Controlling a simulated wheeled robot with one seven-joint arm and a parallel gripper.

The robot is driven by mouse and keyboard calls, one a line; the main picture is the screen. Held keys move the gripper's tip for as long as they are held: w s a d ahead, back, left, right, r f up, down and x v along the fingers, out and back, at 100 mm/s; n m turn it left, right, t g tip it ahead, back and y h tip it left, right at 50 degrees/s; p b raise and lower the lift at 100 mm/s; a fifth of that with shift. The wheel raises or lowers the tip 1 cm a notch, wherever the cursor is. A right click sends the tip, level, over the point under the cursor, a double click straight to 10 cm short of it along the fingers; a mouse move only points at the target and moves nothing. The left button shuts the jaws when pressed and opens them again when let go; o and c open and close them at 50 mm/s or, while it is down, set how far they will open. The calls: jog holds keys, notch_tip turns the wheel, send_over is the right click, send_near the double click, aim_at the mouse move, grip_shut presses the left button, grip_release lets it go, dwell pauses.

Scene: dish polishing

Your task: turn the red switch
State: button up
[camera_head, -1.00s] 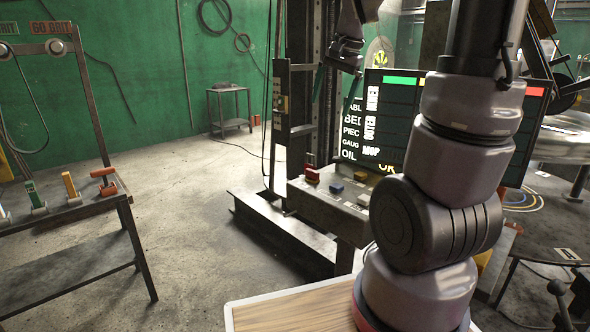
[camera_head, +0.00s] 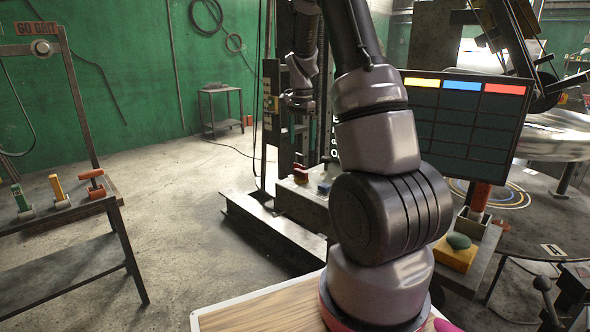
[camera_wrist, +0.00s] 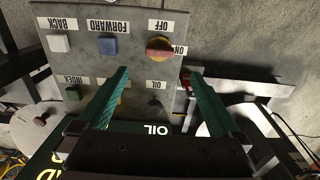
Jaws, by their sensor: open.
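The red switch is a knob on a yellow base, on the grey control panel (camera_wrist: 65,22) in the wrist view. OFF and ON labels, upside down in this view, sit beside the red switch (camera_wrist: 159,46). My gripper (camera_wrist: 155,72) is open and empty, its two green fingers apart. The switch shows just beyond the fingertips, between their lines; I cannot tell the gap in depth.
A dark screen (camera_head: 465,120) stands behind my arm. A side bench (camera_head: 75,205) with coloured handles is at left. The floor between is clear.

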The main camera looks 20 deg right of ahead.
aim_at(301, 170)
notch_tip(301, 170, down, 11)
jog(key=shift+r, duration=0.2)
dwell(0.3)
jog(key=c, duration=1.4)
